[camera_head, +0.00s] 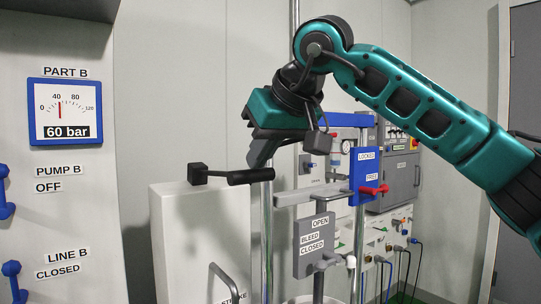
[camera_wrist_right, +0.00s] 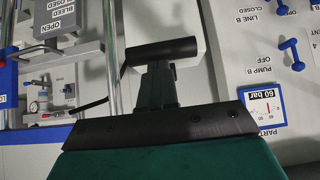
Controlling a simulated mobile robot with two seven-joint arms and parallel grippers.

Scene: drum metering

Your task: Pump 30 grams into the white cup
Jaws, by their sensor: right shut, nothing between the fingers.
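My right gripper (camera_head: 259,160) comes in from the upper right in the head view, teal with dark fingers pointing down. Its fingers are shut and empty. The fingertips are just above a black handle (camera_head: 250,177) on a lever that sits on top of a white cabinet (camera_head: 190,245). In the right wrist view the shut fingers (camera_wrist_right: 157,75) reach toward the black handle (camera_wrist_right: 162,51); I cannot tell whether they touch it. I see no white cup. My left gripper is not in view.
A grey valve plate (camera_head: 317,243) reads OPEN, BLEED, CLOSED. A blue plate (camera_head: 366,170) reads LOCKED and FREE, with a red lever (camera_head: 374,189). The gauge (camera_head: 65,112) on the left panel reads 60 bar, with PUMP B OFF and LINE B CLOSED below. Vertical metal posts stand beside the handle.

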